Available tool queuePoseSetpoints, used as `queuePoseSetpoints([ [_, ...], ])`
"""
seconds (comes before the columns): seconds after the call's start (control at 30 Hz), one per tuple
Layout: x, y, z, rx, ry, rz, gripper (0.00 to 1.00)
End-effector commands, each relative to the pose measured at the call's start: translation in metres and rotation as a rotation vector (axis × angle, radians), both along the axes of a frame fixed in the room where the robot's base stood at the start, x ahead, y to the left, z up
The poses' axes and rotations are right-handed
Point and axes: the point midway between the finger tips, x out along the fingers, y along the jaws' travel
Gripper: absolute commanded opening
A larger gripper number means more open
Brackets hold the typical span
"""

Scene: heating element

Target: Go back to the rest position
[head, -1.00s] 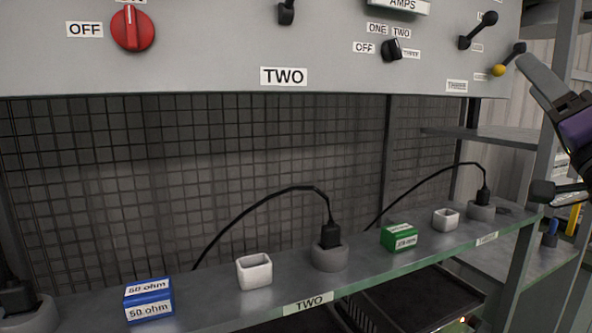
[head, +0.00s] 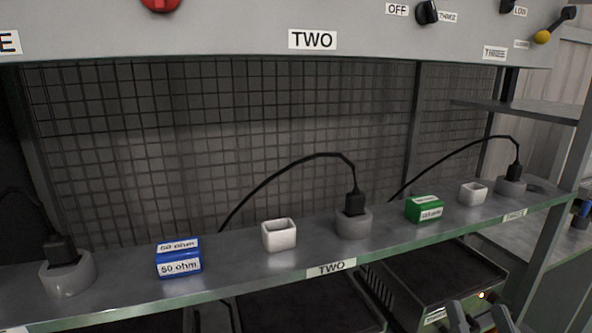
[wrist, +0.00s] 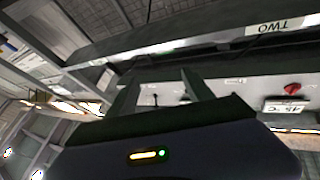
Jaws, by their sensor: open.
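My gripper (head: 479,316) shows at the bottom right edge of the head view, in front of the shelf and below its front edge. Its two dark fingers stand apart with nothing between them. In the wrist view the fingers (wrist: 160,95) are also spread and empty, with the panel and shelf beyond them. Most of my arm is out of the head view.
A metal shelf (head: 333,268) carries a blue 50 ohm block (head: 179,260), a green block (head: 424,209), white square cups (head: 279,236) and black plugs in grey round holders (head: 354,224). A grey control panel (head: 200,25) hangs above. Dark trays (head: 300,310) lie below.

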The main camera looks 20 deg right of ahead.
Motion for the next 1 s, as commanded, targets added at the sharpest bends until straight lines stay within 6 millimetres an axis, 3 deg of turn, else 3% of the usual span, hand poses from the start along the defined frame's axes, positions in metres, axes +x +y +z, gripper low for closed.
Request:
queuePoseSetpoints([
  [0.03,-0.010,0.014,-0.017,-0.011,0.043,0.012,0.60],
  [0.3,-0.072,0.075,-0.081,-0.076,0.239,0.094,0.60],
  [0.6,-0.157,0.128,-0.146,-0.081,0.514,0.244,0.60],
  [0.8,-0.202,0.144,-0.171,-0.070,0.650,0.320,0.60],
  [1.0,-0.212,0.150,-0.177,-0.074,0.681,0.354,0.60],
])
